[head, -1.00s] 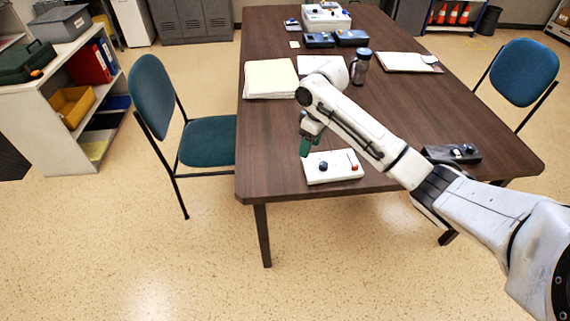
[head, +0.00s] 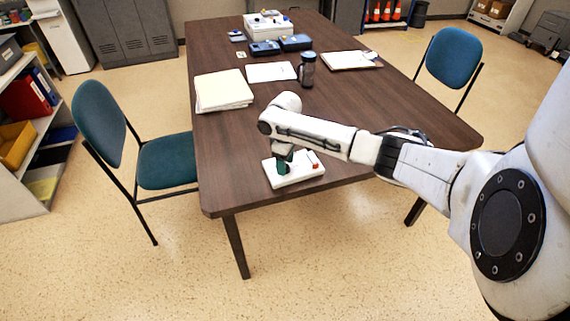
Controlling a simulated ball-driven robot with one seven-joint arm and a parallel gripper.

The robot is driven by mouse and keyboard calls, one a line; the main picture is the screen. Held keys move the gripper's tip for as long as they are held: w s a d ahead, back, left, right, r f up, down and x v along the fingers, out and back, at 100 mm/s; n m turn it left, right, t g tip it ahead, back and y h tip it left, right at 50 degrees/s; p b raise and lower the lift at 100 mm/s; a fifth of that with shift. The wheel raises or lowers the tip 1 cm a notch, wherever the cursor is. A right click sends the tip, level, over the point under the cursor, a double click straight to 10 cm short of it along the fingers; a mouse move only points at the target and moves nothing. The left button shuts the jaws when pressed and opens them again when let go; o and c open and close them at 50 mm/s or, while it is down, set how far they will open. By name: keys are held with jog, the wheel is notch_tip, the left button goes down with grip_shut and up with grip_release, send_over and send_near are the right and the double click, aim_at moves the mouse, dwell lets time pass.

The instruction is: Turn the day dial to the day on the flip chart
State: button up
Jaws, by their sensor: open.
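A white box (head: 300,176) lies near the front edge of the table, with a small red part on its right end. My gripper (head: 282,169) points down over the left part of this box, its green fingers at or just above the top. The fingers are open. The box's dark knob is hidden behind my gripper, so I cannot tell whether the fingers are around it or touching it. No day marking can be read. I cannot make out a flip chart.
The brown table (head: 240,135) also bears a paper stack (head: 223,91), a dark bottle (head: 307,70), white sheets, blue boxes (head: 265,48) and a white device (head: 268,25) at the back. Blue chairs stand left (head: 165,160) and right (head: 453,58). The front floor is clear.

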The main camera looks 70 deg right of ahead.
jog(key=shift+f, duration=0.5)
jog(key=c, duration=1.1)
